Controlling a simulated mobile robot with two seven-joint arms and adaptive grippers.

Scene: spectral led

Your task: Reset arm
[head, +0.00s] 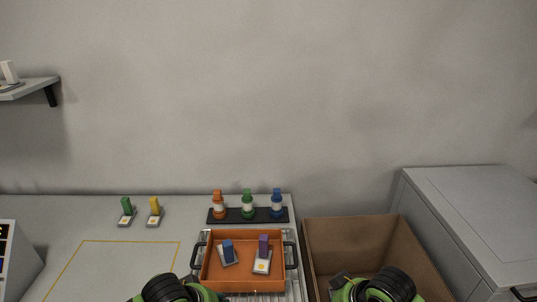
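The tops of my two arms show at the bottom edge of the head view, as black and green links. The left arm is in front of the orange tray (214,284) at its lower left. The right arm is in front of the open cardboard box (322,262). The fingertips of both grippers are out of the picture, so neither gripper's state shows.
In the tray are a blue piece (228,251) and a purple piece (263,246) on small pale bases. A green piece (126,206) and a yellow piece (155,206) stand on the table. Behind the tray, a dark rack (233,216) holds orange, green and blue bottles. A grey cabinet (470,215) stands at right.

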